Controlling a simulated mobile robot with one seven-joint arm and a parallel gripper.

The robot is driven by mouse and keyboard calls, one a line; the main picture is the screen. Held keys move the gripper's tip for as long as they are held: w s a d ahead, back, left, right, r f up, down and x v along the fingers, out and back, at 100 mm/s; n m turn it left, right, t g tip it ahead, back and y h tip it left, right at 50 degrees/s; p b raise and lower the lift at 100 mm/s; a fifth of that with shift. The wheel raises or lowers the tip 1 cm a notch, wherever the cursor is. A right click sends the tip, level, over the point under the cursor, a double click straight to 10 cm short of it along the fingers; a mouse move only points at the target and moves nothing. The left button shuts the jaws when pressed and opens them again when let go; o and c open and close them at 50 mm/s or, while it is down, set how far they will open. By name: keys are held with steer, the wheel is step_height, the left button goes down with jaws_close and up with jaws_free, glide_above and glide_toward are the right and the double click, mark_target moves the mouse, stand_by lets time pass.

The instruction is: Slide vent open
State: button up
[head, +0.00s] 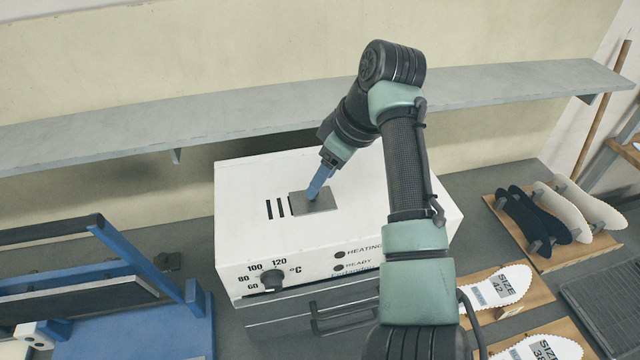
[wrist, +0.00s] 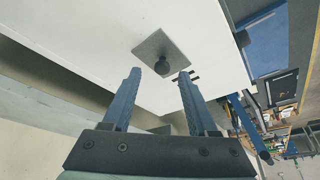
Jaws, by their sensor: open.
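The vent is a grey square plate (head: 314,203) on top of a white heater box (head: 240,190). Several dark slots (head: 276,208) show in the box top just left of the plate. In the wrist view the plate (wrist: 152,46) carries a round dark knob (wrist: 162,66). My gripper (head: 314,196) reaches down to the plate from above. In the wrist view its two blue fingers (wrist: 160,76) stand apart, and the knob lies near the gap between their tips. I cannot tell whether the fingers touch the knob. In the head view the fingers hide the knob.
A grey shelf (head: 250,106) runs along the wall behind the box. A blue press (head: 150,290) stands at the left. Insoles on a wooden board (head: 525,240) and size templates (head: 500,288) lie at the right. A dial (head: 271,279) is on the box front.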

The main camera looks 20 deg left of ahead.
steer(key=b+v, duration=0.1)
steer(key=v, duration=0.9)
steer(key=shift+r+b, duration=0.25)
steer(key=shift+b, duration=0.05)
steer(key=shift+a, duration=0.1)
step_height(320, 180, up, 13)
steer(key=m+t+y+b, duration=0.1)
steer(key=m+t+y, duration=0.35)
steer(key=t, duration=0.85)
glide_above(332, 200)
steer(key=w, duration=0.2)
steer(key=m+h, duration=0.1)
steer(key=m, duration=0.1)
steer(key=s+d+r+m+t+h, duration=0.4)
steer(key=s+d+r+t, duration=0.2)
steer(key=s, duration=0.4)
steer(key=s+d+r+m+t+h+b, duration=0.1)
steer(key=s+d+r+m+t+h, duration=0.3)
steer(key=s+d+r+t, duration=0.3)
step_height(332, 200, up, 3)
steer(key=s+d+m, duration=0.1)
steer(key=s, duration=0.2)
steer(key=shift+d+t, duration=0.25)
steer(key=shift+t, duration=0.05)
